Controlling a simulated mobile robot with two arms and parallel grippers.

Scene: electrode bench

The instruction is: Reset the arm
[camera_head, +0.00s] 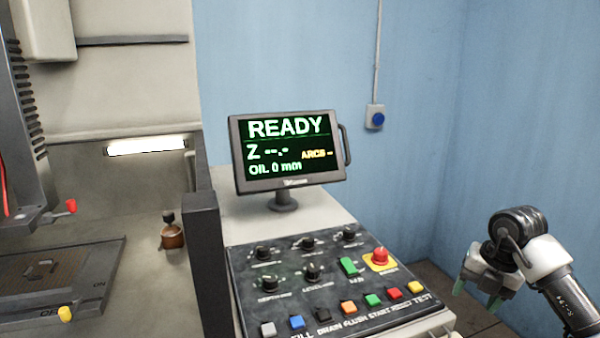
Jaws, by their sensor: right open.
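My right gripper (476,291) is at the lower right in the head view, to the right of the control panel. Its greenish fingertips point down and stand apart, with nothing between them. My right arm comes in from the lower right corner. My left gripper does not show. The control panel (283,284) carries several black knobs, a row of coloured buttons, a green switch (348,266) and a red emergency button (380,257) on a yellow base. The gripper is apart from the panel.
A monitor (288,189) reading READY stands behind the panel. At left is a machine with a lit lamp (146,146), a red-tipped lever (71,206), a yellow knob (65,313) and a small brown bottle (172,236). A blue wall button (377,119) hangs behind.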

